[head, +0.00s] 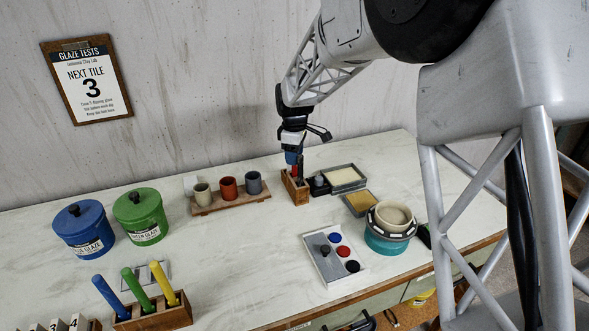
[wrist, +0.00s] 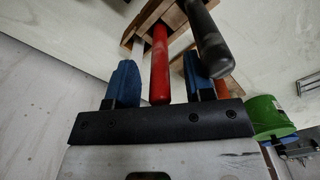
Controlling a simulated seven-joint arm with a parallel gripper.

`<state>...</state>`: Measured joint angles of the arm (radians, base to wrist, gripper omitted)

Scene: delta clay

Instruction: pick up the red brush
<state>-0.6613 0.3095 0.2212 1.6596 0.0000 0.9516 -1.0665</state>
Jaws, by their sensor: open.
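The red brush (wrist: 160,70) stands handle-up in a wooden holder (head: 295,188) at the back of the table. The holder also shows at the top of the wrist view (wrist: 143,20). My gripper (head: 293,157) is just above the holder, pointing down. In the wrist view, its two blue fingers (wrist: 162,80) are open, one on each side of the red handle. I cannot tell whether either finger touches it. A black handle (wrist: 207,38) stands close on the right and partly covers the right finger. The brush's lower end is hidden in the holder.
A rack with several cups (head: 229,190) stands left of the holder. Dark trays (head: 345,177) and a teal stand with a bowl (head: 390,240) are on its right. Blue (head: 83,231) and green (head: 141,217) jars stand further left. The middle of the table is clear.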

